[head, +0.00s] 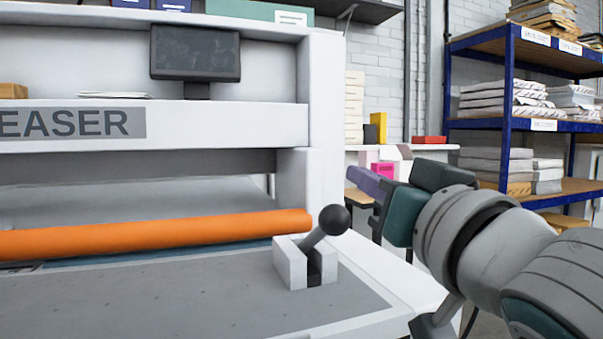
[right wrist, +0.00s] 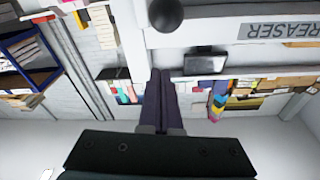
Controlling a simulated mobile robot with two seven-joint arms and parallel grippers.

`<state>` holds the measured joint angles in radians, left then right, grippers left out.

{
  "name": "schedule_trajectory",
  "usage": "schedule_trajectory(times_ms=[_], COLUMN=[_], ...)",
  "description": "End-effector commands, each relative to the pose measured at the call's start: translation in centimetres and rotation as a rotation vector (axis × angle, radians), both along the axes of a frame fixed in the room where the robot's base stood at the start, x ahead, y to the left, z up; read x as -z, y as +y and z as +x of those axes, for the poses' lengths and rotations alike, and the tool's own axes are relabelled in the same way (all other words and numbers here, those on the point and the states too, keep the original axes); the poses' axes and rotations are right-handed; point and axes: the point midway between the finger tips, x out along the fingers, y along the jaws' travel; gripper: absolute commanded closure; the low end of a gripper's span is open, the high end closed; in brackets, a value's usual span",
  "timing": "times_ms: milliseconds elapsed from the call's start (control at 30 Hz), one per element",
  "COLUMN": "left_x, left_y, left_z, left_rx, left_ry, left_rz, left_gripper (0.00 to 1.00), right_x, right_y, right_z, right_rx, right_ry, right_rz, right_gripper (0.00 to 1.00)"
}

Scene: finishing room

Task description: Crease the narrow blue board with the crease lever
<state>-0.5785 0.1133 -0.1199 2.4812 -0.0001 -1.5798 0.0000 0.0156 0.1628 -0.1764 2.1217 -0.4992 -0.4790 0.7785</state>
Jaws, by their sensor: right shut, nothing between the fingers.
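The crease lever (head: 322,232) stands in a white slotted block at the right end of the creaser's bed. Its shaft leans up to the right and ends in a black ball knob, which also shows at the top edge of the right wrist view (right wrist: 165,14). My right gripper (head: 352,173) is shut and empty, to the right of the knob and a little above it in the picture, apart from it. Its purple fingers lie together in the right wrist view (right wrist: 160,74). A thin blue strip (head: 180,254) shows under the orange bar; I cannot tell whether it is the narrow blue board. My left gripper is out of view.
The orange bar (head: 150,235) crosses the creaser above its grey perforated bed (head: 190,298). A dark screen (head: 195,53) stands on the machine's upper ledge. Behind my right arm are a white shelf with small coloured items and a blue rack (head: 508,100) with paper stacks.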

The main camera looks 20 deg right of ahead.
Motion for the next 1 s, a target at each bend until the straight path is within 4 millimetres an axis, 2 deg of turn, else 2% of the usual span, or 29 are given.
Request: schedule_trajectory(times_ms=[100, 333, 500, 900, 1000], left_x=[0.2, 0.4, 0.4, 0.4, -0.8], left_y=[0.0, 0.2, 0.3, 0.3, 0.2], left_z=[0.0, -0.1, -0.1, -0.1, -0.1], left_rx=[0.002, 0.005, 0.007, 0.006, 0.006], left_ry=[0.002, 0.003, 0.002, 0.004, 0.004], left_rz=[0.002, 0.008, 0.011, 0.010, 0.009], left_gripper=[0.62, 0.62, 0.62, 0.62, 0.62], right_x=[0.4, 0.5, 0.5, 0.5, 0.2], right_y=[0.0, 0.1, 0.1, 0.1, -0.1], right_z=[-2.4, -5.2, -5.7, -5.7, -5.8], right_rx=[0.001, 0.001, 0.001, 0.001, 0.014], right_ry=[0.002, 0.000, -0.002, -0.001, 0.039], right_rz=[0.002, 0.000, -0.001, -0.001, -0.004], right_gripper=[1.00, 1.00, 1.00, 1.00, 1.00])
